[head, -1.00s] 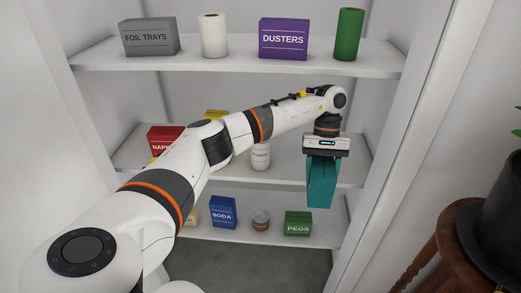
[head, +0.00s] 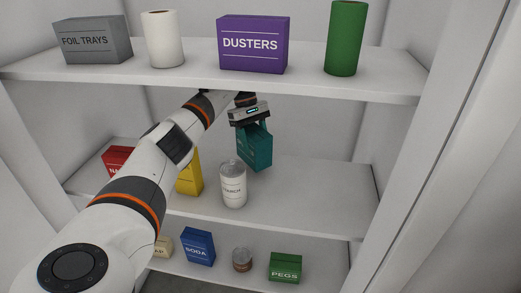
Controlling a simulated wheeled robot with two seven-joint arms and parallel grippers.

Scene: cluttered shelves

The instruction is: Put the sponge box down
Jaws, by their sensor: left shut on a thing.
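The sponge box is the teal box (head: 254,148) in the head view, hanging a little tilted under my left gripper (head: 250,124). The left gripper points down and is shut on the top of the box. The box is over the middle shelf (head: 320,195), behind and to the right of the white starch jar (head: 233,186). I cannot tell whether its underside touches the shelf. Its label is too dark to read. My right gripper is not in view.
The top shelf (head: 300,80) is close above my left arm and holds a purple dusters box (head: 253,45). A yellow box (head: 189,172) and a red box (head: 118,158) stand left on the middle shelf. Its right part is clear. Below stands a green pegs box (head: 285,267).

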